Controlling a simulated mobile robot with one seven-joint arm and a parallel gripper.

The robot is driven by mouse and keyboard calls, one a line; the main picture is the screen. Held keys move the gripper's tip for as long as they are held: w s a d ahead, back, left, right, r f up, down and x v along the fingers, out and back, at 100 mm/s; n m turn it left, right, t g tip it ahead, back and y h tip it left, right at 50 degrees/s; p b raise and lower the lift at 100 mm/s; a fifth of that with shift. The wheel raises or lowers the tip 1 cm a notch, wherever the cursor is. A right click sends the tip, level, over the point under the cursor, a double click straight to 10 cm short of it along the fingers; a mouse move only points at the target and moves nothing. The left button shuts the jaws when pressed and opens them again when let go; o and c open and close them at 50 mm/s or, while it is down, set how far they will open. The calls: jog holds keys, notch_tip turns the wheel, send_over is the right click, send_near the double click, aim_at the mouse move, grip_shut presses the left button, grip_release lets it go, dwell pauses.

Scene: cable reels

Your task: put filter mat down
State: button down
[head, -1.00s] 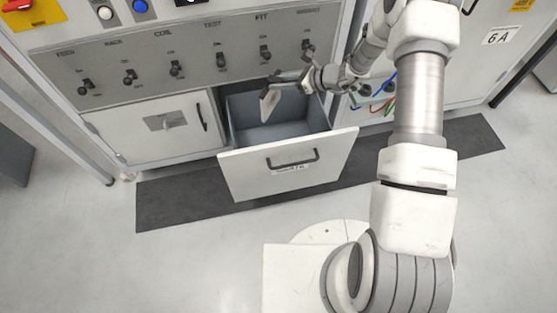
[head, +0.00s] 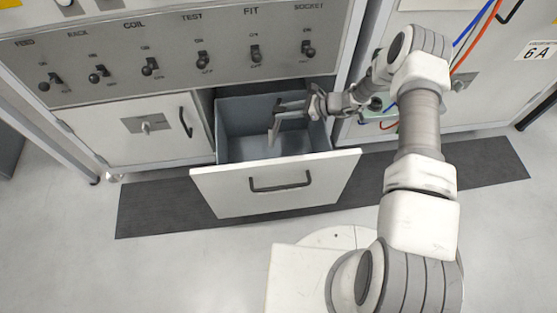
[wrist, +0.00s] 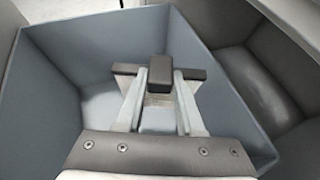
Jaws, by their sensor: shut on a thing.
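The blue-grey drawer walls surround the gripper there. The drawer floor beside the gripper looks bare. Whether the mat touches the floor is not clear.
The switch panel (head: 225,62) is directly above and behind the drawer. A closed cabinet door (head: 150,135) is to the left. Coloured cables (head: 470,40) hang at the right. A dark floor mat (head: 150,205) lies below the drawer.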

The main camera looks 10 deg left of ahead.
jog(key=shift+w+d+f, duration=0.1)
jog(key=shift+w+f, duration=0.05)
jog(key=shift+w, duration=0.05)
jog(key=s+a+f+b, duration=0.5)
jog(key=s+a+f, duration=0.3)
jog(key=f, duration=0.2)
jog(key=shift+f, duration=0.5)
jog(key=shift+f+b, duration=0.35)
jog(key=shift+f, duration=0.2)
jog(key=c, duration=0.5)
grip_release()
jog(key=shift+c, duration=0.2)
